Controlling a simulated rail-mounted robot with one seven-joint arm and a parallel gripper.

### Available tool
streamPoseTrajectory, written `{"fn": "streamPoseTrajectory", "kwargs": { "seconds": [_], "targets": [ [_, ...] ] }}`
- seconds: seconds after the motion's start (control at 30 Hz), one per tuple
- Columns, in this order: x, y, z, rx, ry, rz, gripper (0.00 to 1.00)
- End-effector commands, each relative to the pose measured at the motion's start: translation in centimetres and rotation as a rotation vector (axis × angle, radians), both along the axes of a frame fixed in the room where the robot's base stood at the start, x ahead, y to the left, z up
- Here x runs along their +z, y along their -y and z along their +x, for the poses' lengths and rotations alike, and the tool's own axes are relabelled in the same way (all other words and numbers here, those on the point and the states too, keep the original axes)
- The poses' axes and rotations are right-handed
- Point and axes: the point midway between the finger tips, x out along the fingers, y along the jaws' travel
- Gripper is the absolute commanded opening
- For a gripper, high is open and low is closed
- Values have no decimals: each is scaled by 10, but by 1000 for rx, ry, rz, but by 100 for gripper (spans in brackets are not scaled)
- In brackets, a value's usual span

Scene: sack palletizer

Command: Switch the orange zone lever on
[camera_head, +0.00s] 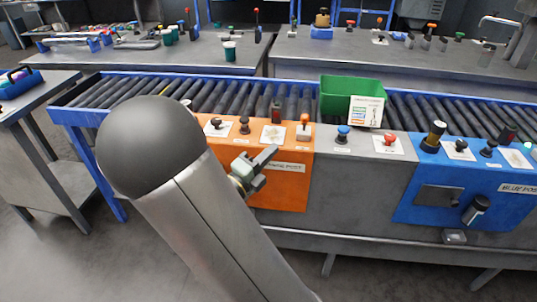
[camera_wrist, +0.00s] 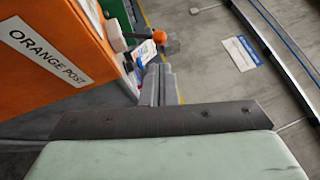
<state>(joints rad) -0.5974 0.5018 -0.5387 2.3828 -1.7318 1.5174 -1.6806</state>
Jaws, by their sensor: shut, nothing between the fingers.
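The orange post (camera_head: 280,190) is an orange panel on the front of the conveyor, with a row of small controls along its top. An orange-topped control (camera_head: 304,121) stands at its right end; a red-topped dark lever (camera_head: 275,112) stands just left of it. I cannot read which is the zone lever. My gripper (camera_head: 268,156) is shut and empty in front of the panel, below these controls. In the wrist view the shut fingers (camera_wrist: 158,84) point toward an orange knob on a dark stem (camera_wrist: 158,37), apart from it. The orange post's sign (camera_wrist: 42,52) is at left.
A dark round knob (camera_head: 244,125) and another dark control (camera_head: 215,123) stand left on the panel. A green bin (camera_head: 340,94) sits on the conveyor behind. Blue (camera_head: 343,133) and red (camera_head: 390,139) controls lie right, then the blue post (camera_head: 420,180). The floor in front is clear.

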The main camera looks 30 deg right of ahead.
Motion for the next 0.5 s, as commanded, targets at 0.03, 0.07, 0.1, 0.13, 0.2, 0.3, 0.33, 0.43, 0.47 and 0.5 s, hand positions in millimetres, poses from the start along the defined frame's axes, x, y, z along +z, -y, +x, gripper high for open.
{"fn": "streamPoseTrajectory", "kwargs": {
  "seconds": [0.03,0.07,0.1,0.13,0.2,0.3,0.33,0.43,0.47,0.5],
  "targets": [
    [1,12,2,-5,3,1,0],
    [3,18,4,-5,3,1,0],
    [5,26,7,-5,5,2,0],
    [6,32,8,-6,5,2,0],
    [10,46,12,-5,3,1,0],
    [15,64,18,-4,4,0,0],
    [16,69,19,-3,5,1,0],
    [20,83,23,-4,3,1,0],
    [20,85,25,-1,2,1,0],
    [22,89,26,-1,2,1,0]
  ]
}}
